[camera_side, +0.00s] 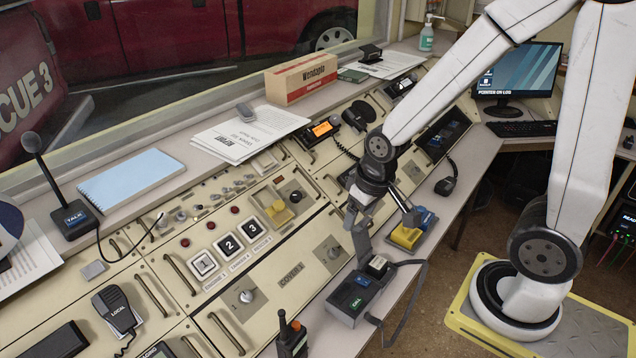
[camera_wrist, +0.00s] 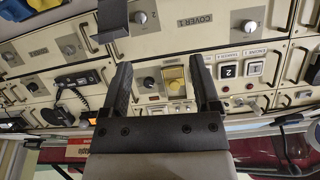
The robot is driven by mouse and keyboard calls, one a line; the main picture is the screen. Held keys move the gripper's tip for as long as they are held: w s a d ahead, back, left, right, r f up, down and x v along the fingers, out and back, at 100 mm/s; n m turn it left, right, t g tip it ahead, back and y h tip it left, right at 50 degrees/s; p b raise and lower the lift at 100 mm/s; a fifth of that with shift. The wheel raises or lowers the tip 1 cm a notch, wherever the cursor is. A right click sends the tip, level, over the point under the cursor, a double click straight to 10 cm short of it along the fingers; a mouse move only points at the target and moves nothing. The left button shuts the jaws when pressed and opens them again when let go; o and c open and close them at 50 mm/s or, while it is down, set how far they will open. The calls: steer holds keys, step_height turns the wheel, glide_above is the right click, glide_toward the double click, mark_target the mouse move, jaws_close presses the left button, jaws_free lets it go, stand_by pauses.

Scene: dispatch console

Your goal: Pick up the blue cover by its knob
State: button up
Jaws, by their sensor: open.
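A small blue piece with white marks (camera_side: 426,217) is on the narrow front ledge of the console, beside a yellow block (camera_side: 406,237). It is the likely blue cover, but I cannot make out its knob. A blue patch (camera_wrist: 12,10) also shows at the top left corner of the wrist view, cut off by the edge.
A handheld radio (camera_side: 292,341) stands further left. The panel has handles, knobs, numbered buttons and a yellow cover (camera_side: 280,214).

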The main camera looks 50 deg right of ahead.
steer(key=w+d+m, duration=0.1)
steer(key=d, duration=0.2)
steer(key=w+d+f+m, duration=0.1)
steer(key=w+d+m, duration=0.1)
steer(key=d, duration=0.1)
steer(key=w+d+f+m, duration=0.1)
steer(key=d, duration=0.2)
steer(key=shift+w+f+m+g, duration=0.2)
steer(key=shift+m+g, duration=0.2)
steer(key=w+d+f+m, duration=0.1)
steer(key=d+f+m, duration=0.25)
steer(key=d, duration=0.55)
steer(key=m+g, duration=0.2)
steer(key=m, duration=0.6)
glide_above(422, 208)
step_height(422, 208, down, 8)
steer(key=shift+w+f, duration=0.1)
steer(key=shift+f, duration=0.1)
steer(key=shift+a+f, duration=0.1)
steer(key=shift+f, duration=3.8)
